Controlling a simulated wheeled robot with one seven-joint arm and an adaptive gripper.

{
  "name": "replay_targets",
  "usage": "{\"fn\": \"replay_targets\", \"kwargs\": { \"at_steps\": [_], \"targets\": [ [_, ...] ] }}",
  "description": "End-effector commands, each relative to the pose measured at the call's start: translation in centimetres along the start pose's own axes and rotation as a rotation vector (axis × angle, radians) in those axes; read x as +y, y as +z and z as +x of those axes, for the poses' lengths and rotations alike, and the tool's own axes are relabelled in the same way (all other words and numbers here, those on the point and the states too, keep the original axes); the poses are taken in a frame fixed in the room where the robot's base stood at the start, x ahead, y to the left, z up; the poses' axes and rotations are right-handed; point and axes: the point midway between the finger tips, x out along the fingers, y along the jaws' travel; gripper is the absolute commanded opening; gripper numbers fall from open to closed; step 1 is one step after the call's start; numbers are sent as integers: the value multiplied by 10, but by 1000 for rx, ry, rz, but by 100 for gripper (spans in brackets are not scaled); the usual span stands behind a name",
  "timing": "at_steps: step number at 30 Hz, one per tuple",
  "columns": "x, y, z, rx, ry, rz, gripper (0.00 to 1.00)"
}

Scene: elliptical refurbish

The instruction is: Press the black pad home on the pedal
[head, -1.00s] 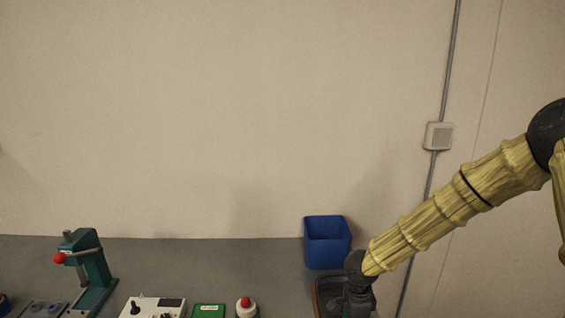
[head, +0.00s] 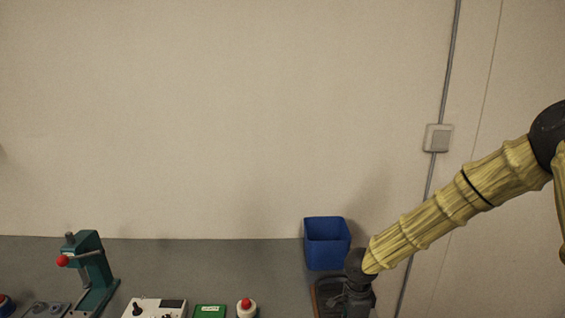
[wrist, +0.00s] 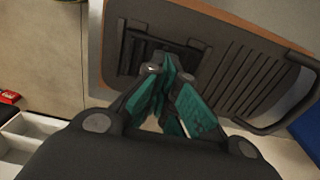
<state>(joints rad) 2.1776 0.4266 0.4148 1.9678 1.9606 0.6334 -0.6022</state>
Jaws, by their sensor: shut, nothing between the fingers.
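In the wrist view the pedal (wrist: 248,82) is a long dark grey ribbed plate with a raised rim and an orange-brown edge. A smaller black ribbed pad (wrist: 135,46) lies at its left part, under my fingertips. My gripper (wrist: 169,66) has teal fingers shut together with nothing between them. The fingertips overlap the pad in the picture and hide part of it. I cannot tell whether they touch it or whether the pad sits flush. In the head view my gripper (head: 352,300) is a dark shape over the pedal's tray-like end at the bottom edge.
A blue bin (head: 327,245) stands just behind the pedal. To the left are a red-topped button (head: 246,307), a green box (head: 210,311), a white control box (head: 157,307) and a teal press (head: 93,270). White compartments (wrist: 22,140) show at lower left in the wrist view.

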Motion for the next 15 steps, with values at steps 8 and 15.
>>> {"fn": "replay_targets", "kwargs": {
  "at_steps": [8,15],
  "targets": [
    [0,0,-20,-1,-1,0,0],
    [0,0,-34,-2,0,0,0]
  ]
}}
